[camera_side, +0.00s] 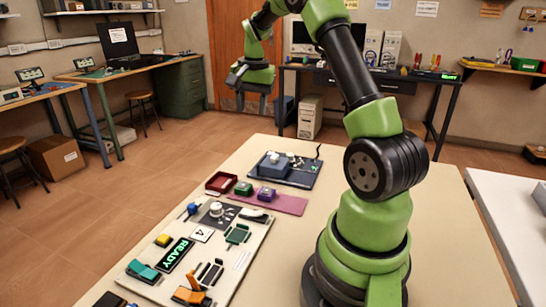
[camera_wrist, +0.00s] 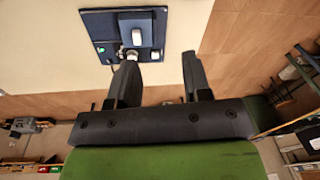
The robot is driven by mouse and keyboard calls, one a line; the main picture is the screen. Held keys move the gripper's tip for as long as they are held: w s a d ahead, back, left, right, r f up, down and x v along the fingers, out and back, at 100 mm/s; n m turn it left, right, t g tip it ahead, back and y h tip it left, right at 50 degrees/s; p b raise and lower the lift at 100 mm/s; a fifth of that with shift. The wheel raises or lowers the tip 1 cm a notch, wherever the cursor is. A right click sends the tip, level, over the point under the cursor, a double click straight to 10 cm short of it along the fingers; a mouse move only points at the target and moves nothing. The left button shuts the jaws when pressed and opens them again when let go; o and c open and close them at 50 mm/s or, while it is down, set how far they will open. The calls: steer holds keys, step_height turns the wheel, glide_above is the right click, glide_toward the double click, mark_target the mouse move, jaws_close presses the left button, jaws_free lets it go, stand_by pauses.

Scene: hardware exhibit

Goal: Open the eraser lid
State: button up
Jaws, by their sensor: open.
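The eraser (camera_side: 274,167) looks to be the blue-grey box on a dark blue board at the far end of the table, with a small pale piece on top. In the wrist view the eraser (camera_wrist: 138,44) shows from above with a white block on it. Its lid looks shut, but the seam is too small to tell. My gripper (camera_side: 238,77) is high above the table's far end, well clear of the eraser. In the wrist view my gripper (camera_wrist: 160,78) has its two dark fingers apart, with nothing between them.
The dark blue board (camera_side: 299,180) also carries small parts and a cable at its right. In front lie a pink mat (camera_side: 288,205), a red tray (camera_side: 221,182), and a pale panel (camera_side: 228,262) with switches and a READY display. Bare table lies to the right of the panel.

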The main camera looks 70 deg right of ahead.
mark_target(273, 158)
steer(key=s+d+f+m, duration=0.1)
steer(key=d+f, duration=0.1)
steer(key=f, duration=0.3)
steer(key=s+d+f, duration=0.1)
steer(key=d+f, duration=0.1)
steer(key=f, duration=0.4)
steer(key=s+d+f+m+g, duration=0.1)
steer(key=d+f, duration=0.1)
steer(key=f, duration=0.4)
steer(key=shift+d+f+m+y, duration=0.1)
steer(key=shift+d+m+y, duration=0.2)
steer(key=shift+d, duration=0.1)
